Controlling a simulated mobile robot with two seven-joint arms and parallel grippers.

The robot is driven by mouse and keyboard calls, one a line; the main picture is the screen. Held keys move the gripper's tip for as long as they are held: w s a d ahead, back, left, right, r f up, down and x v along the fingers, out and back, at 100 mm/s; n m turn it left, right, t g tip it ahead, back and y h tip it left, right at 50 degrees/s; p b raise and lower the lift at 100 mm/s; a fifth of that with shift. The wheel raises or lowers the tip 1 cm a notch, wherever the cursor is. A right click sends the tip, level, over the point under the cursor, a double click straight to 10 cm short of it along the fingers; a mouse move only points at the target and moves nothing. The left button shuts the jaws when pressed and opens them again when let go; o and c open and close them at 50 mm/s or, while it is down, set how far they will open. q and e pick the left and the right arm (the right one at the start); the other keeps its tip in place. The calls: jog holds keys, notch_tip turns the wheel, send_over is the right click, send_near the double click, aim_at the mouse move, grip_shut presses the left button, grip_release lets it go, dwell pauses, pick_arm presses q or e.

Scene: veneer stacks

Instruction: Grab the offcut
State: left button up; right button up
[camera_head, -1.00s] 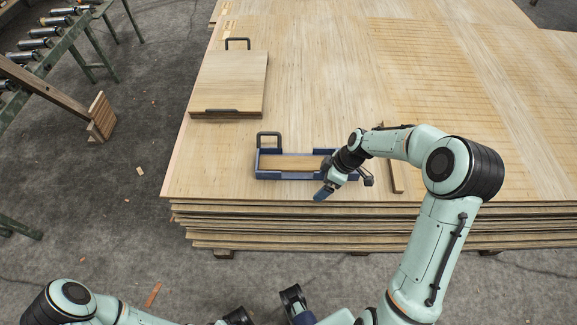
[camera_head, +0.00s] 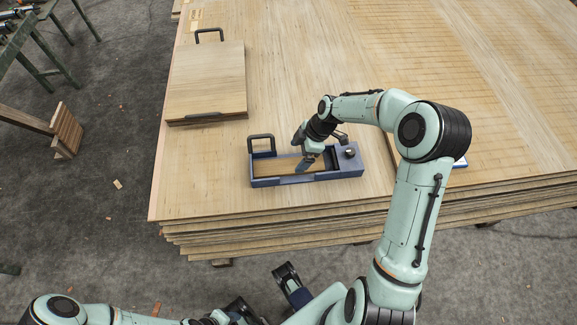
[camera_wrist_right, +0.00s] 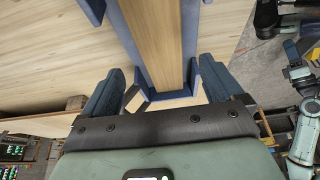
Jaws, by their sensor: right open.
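A long blue tray (camera_head: 330,174) with a dark handle at its left end lies near the front edge of the veneer stack. A brown wooden strip, seemingly the offcut (camera_head: 272,168), lies inside it. My right gripper (camera_head: 305,157) is open over the tray's middle, pointing down. In the right wrist view the strip (camera_wrist_right: 160,35) and the tray wall (camera_wrist_right: 190,40) run between the spread fingers (camera_wrist_right: 160,92). No grip on the strip shows. My left gripper (camera_head: 288,280) is partly visible at the bottom, off the stack; its jaws cannot be read.
The broad veneer stack (camera_head: 350,55) fills the middle and right. A square wooden board with dark handles (camera_head: 208,80) lies on it at the left. A dark rounded knob (camera_head: 350,153) is on the tray's right end. Grey floor (camera_head: 80,190) is open at left, with small scraps.

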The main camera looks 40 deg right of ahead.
aim_at(290, 165)
jog(key=shift+a+b+x, duration=0.2)
jog(key=shift+b+x, duration=0.15)
jog(key=shift+x, duration=2.4)
jog(key=shift+r, duration=0.1)
jog(key=c, duration=1.2)
